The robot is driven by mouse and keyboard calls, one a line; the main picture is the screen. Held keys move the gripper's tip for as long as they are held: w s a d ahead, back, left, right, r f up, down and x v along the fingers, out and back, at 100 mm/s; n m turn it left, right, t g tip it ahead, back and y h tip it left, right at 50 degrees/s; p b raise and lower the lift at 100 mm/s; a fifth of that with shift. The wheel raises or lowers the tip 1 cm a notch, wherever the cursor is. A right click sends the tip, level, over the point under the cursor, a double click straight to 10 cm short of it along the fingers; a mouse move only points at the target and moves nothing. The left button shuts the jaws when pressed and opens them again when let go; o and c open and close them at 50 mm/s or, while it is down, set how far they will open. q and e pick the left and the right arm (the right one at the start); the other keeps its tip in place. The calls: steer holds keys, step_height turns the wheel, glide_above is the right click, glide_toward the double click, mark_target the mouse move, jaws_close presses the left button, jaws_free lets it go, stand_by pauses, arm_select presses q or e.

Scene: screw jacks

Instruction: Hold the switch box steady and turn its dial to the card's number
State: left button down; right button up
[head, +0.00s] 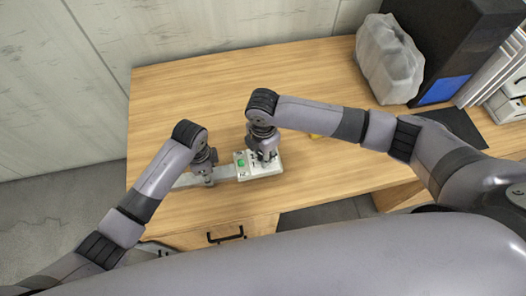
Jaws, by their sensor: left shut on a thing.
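The switch box (273,171) is a small pale box with a green patch on its top, lying near the front edge of the wooden table. A flat grey bar (226,172) reaches from its left side. My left gripper (208,181) is shut on this bar, left of the box body. My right gripper (265,158) points down over the top of the box and hides the dial. Whether its fingers touch or grip the dial cannot be told. No number card can be made out.
The wooden table (190,95) is clear at the back left. A wrapped pale bundle (388,60), a black box (450,40) and white binders (495,70) stand at the right. A drawer handle (226,236) shows below the front edge.

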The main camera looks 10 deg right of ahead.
arm_select(q)
steer(key=shift+a, duration=0.1)
arm_select(e)
steer(key=shift+n, duration=1.6)
steer(key=o, duration=1.2)
steer(key=shift+c, duration=0.2)
step_height(320, 180, up, 12)
